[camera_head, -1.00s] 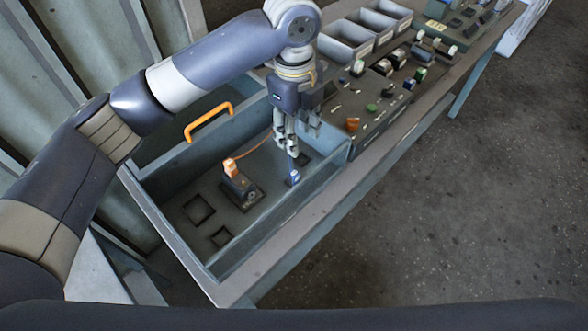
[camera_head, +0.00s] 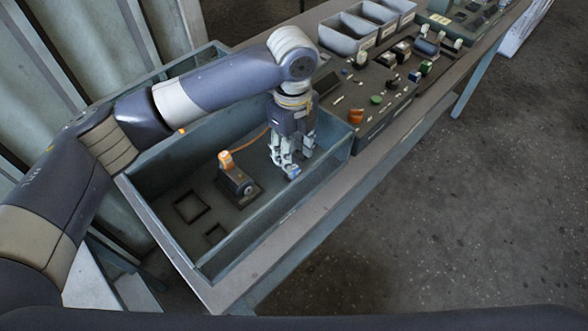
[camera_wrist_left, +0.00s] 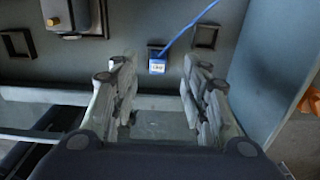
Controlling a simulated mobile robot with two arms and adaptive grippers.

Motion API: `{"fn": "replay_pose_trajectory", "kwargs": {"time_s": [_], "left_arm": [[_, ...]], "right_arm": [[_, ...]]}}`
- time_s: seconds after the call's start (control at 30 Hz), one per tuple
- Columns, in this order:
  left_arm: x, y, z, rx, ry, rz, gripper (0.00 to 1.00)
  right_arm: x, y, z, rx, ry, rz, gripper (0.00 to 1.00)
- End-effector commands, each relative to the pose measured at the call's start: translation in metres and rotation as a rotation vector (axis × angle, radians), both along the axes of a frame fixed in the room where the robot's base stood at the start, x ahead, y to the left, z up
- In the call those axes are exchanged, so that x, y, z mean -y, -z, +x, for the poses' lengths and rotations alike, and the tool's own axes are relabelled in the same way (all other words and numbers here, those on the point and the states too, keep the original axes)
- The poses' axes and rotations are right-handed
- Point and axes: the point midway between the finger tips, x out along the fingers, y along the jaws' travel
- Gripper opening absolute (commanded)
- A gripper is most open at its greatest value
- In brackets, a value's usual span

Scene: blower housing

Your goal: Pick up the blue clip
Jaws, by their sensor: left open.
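The blue clip (camera_head: 293,173) is in the blue-grey bin, near the front wall. In the left wrist view the clip (camera_wrist_left: 157,66) has a white label, and a blue cable runs from it to the upper right. My left gripper (camera_head: 284,168) points down into the bin and is open, its fingertips close by the clip. In the wrist view the clip appears between and slightly beyond the two fingers of the left gripper (camera_wrist_left: 158,78). I cannot tell whether a finger touches it. My right gripper is not in view.
The bin (camera_head: 150,215) has walls around the gripper. An orange-topped connector (camera_head: 226,160) with an orange cable stands left of the gripper. Empty square sockets (camera_head: 191,206) are in the bin floor. A panel of small parts (camera_head: 375,115) and grey trays (camera_head: 345,38) lie beyond.

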Motion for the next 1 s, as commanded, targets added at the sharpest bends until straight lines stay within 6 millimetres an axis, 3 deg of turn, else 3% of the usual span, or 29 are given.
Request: {"fn": "replay_pose_trajectory", "kwargs": {"time_s": [0.13, 0.3, 0.57, 0.73, 1.0], "left_arm": [[-0.002, 0.021, -0.003, -0.004, 0.0, 0.003, 0.42], [-0.002, 0.042, -0.002, 0.0, -0.001, 0.0, 0.42], [-0.002, 0.046, -0.002, 0.0, -0.001, 0.0, 0.42], [-0.002, 0.046, -0.002, 0.0, -0.001, 0.0, 0.05], [-0.002, 0.046, -0.002, 0.001, -0.001, -0.001, 0.04]], "right_arm": [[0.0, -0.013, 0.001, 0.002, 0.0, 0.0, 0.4], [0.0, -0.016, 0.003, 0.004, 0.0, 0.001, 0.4], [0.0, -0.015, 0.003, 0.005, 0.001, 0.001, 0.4], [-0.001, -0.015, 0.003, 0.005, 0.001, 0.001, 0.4], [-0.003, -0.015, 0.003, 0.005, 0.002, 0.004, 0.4]]}}
